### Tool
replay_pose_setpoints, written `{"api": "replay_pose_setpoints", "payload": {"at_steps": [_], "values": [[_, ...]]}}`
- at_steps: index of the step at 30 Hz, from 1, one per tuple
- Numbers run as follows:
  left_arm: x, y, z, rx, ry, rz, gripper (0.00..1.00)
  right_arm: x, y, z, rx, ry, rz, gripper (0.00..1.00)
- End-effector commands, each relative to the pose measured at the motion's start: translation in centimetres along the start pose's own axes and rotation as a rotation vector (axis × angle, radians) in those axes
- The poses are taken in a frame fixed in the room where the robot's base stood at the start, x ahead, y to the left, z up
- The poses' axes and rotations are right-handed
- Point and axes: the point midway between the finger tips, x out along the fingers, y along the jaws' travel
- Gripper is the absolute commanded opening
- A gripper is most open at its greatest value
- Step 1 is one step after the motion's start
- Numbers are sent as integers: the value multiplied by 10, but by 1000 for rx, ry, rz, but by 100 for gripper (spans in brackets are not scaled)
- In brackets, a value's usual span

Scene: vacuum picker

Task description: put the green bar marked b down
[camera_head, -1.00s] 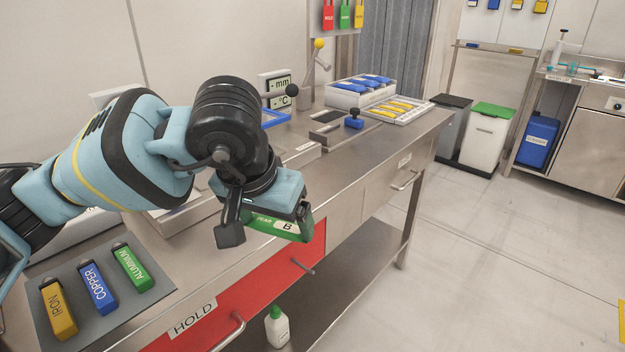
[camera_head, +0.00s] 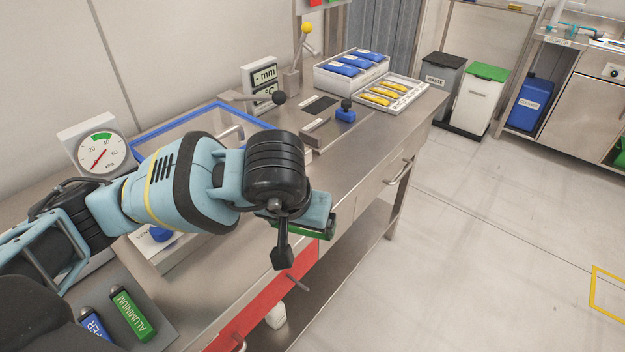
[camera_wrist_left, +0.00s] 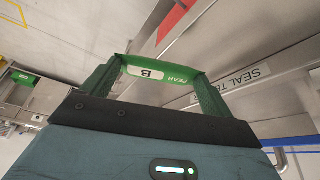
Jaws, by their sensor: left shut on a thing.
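The green bar marked B (camera_wrist_left: 160,72) is held between the fingers of my left gripper (camera_wrist_left: 158,80). In the head view, only part of the green bar (camera_head: 318,231) shows below my left gripper (camera_head: 312,218), in front of the bench's front edge and above the floor side. The bar appears clear of any surface. My right gripper is not in view.
A green ALUMINIUM bar (camera_head: 131,314) and a partly hidden blue bar (camera_head: 95,326) lie at lower left. A tray with yellow bars (camera_head: 408,101) and a box with blue items (camera_head: 325,74) stand at the bench's far end. A red drawer front (camera_head: 262,312) is below.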

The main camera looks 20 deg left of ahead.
Motion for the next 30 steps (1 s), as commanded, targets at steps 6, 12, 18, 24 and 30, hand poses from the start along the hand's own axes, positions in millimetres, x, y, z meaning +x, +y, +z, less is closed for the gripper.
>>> {"api": "replay_pose_setpoints", "payload": {"at_steps": [6,12,18,24,30], "values": [[12,-5,-23,-6,-1,-2,61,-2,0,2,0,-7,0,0],[32,-11,-60,-5,-2,-1,61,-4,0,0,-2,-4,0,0],[50,-17,-94,-3,-1,0,61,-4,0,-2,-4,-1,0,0],[66,-22,-122,-2,-1,0,61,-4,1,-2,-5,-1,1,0],[72,-24,-134,0,0,1,61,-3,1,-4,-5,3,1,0]]}}
